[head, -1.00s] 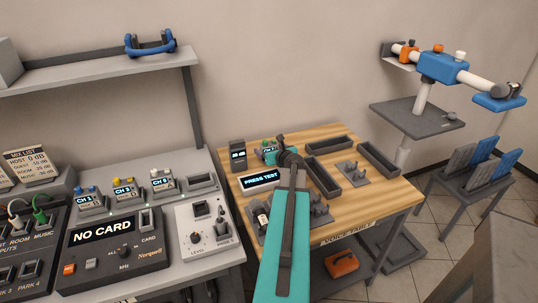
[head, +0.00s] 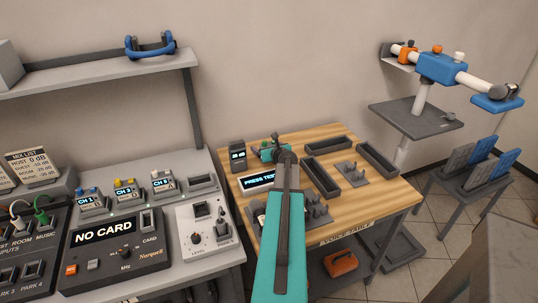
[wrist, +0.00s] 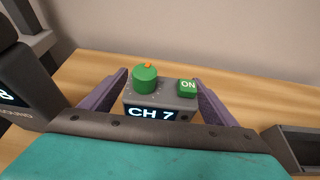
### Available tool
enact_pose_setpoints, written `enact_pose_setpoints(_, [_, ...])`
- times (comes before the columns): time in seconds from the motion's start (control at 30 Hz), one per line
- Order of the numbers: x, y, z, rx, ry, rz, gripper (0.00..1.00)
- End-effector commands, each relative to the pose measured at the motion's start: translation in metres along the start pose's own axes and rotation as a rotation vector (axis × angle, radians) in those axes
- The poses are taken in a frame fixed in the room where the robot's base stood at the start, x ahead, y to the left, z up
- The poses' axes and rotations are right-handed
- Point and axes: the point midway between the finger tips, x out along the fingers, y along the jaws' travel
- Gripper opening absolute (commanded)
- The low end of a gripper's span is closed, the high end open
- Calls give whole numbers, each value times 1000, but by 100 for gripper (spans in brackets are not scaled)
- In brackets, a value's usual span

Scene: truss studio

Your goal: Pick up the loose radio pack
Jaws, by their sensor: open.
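The loose radio pack (wrist: 160,107) is a small grey box with a CH 7 display, a green knob and a green ON button. It sits on the wooden table (wrist: 85,75). In the head view only a little green of it shows past my arm. My gripper (wrist: 160,80) is open, with one purple finger on each side of the pack. I cannot tell whether the fingers touch it. The pack's lower front is hidden behind my wrist.
A dark upright unit (head: 237,155) stands left of the pack, and a PRESS TEST display (head: 258,182) lies in front. Dark trays (head: 325,144) are to the right. Several other packs (head: 126,189) sit on the grey desk at left.

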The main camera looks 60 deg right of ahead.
Motion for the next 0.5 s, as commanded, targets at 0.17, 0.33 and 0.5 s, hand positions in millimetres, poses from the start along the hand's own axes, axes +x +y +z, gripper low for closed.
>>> enact_pose_setpoints(0.17, [0, 0, 0, 0, 0, 0, 81])
enact_pose_setpoints(0.33, [0, 1, 0, 0, 0, 0, 81])
enact_pose_setpoints(0.5, [0, 1, 0, 0, 0, 0, 81])
